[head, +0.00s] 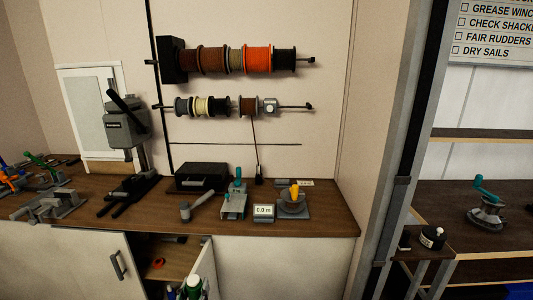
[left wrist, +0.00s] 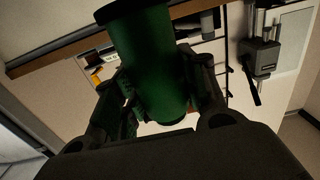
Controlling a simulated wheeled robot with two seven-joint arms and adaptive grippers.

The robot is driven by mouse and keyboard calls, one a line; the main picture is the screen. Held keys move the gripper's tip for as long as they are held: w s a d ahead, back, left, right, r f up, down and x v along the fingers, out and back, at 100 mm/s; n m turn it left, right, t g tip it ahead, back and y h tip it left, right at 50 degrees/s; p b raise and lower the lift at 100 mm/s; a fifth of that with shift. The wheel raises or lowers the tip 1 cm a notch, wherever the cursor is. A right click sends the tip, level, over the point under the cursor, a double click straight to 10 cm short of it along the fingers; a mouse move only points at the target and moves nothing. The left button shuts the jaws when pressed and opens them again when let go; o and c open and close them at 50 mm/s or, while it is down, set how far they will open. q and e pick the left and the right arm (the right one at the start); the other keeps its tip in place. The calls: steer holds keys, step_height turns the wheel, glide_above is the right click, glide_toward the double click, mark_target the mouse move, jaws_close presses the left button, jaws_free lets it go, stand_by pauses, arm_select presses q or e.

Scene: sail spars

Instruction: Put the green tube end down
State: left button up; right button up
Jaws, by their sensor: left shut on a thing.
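The green tube (left wrist: 150,50) is large and close in the left wrist view, dark green with a black end at the top of the picture. My left gripper (left wrist: 163,85) is shut on it, one finger on each side. In the head view a small green and white shape (head: 193,285), apparently the tube, shows at the bottom edge, in front of the open cabinet. The tube's lower part is cut off there, and I cannot see what is under it. My right gripper is in neither view.
The wooden bench (head: 150,215) carries a drill press (head: 125,130), a black box (head: 200,177), a mallet (head: 195,204) and a 0.0 m display (head: 263,212). An open cabinet door (head: 204,268) stands out below. Spools (head: 235,60) hang on the wall.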

arm_select(q)
steer(key=shift+s+f, duration=0.9)
steer(key=shift+f, duration=0.25)
steer(key=shift+s+a+f, duration=0.15)
steer(key=shift+s+f, duration=0.45)
steer(key=shift+s, duration=0.1)
steer(key=shift+w+r, duration=0.1)
